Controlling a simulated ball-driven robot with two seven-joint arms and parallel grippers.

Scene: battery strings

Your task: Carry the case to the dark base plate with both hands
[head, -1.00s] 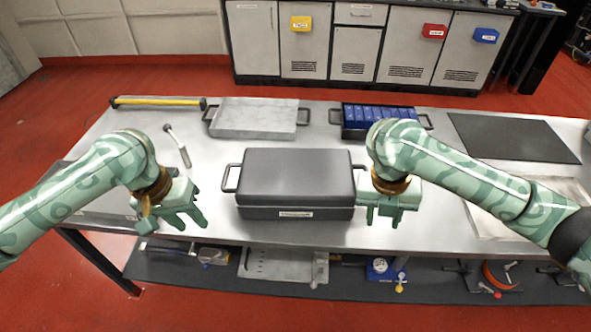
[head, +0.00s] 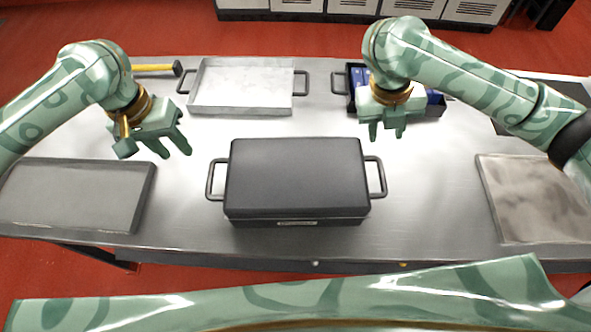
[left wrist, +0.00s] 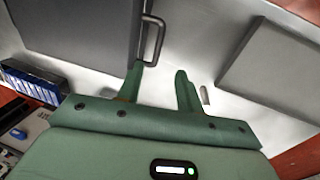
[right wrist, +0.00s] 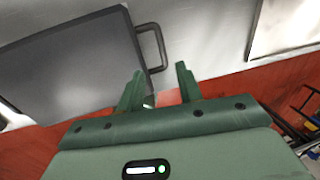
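The dark grey case (head: 297,178) lies closed on the metal table, with a left handle (head: 215,180) and a right handle (head: 376,178). My left gripper (head: 160,148) is open and empty, above and left of the left handle. In the left wrist view a case handle (left wrist: 153,40) shows just beyond its parted fingers. My right gripper (head: 388,130) is open and empty, above the right handle in the picture; the right wrist view shows a handle (right wrist: 153,45) beyond its fingers. A dark flat plate (head: 550,92) at the back right is partly hidden by my right arm.
A grey plate (head: 75,195) lies at the left and a pale metal plate (head: 540,200) at the right. A handled metal tray (head: 240,88) and a crate of blue batteries (head: 435,98) stand behind the case. Bare table surrounds the case.

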